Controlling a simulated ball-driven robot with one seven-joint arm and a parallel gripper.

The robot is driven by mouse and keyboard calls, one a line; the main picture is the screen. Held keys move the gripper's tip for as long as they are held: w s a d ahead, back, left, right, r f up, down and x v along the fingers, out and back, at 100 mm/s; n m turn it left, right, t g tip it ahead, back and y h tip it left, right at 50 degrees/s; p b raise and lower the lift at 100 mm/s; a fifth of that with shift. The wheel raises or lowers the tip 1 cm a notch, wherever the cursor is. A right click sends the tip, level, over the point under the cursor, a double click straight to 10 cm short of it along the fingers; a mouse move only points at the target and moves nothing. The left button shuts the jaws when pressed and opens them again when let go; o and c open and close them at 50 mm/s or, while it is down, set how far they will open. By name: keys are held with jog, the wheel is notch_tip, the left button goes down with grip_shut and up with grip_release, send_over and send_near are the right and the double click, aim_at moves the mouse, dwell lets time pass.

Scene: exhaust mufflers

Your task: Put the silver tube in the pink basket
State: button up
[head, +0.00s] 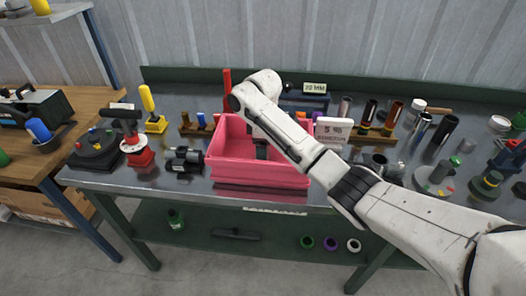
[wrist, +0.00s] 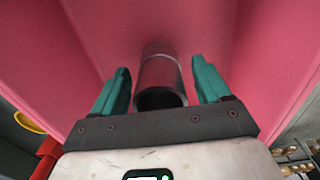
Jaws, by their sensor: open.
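The pink basket (head: 258,174) stands on the metal bench; its pink inner walls (wrist: 265,50) fill most of the wrist view. A silver tube (wrist: 161,72) is inside the basket, with its open end towards my gripper (wrist: 160,90). My gripper is open, with its teal fingers on either side of the tube and a visible gap on both sides. In the head view my gripper (head: 261,151) reaches down into the basket. The tube cannot be made out there, behind my arm and the basket wall.
A black motor (head: 184,160) sits left of the basket. A white label sign (head: 333,130) stands to its right, with racks of metal tubes (head: 368,113) and more tubes (head: 445,130) beyond. The bench front left of the basket has some clear room.

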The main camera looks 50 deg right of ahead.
notch_tip(320, 180, up, 11)
jog(key=p, duration=0.4)
jog(key=shift+f, duration=0.15)
dwell(1.3)
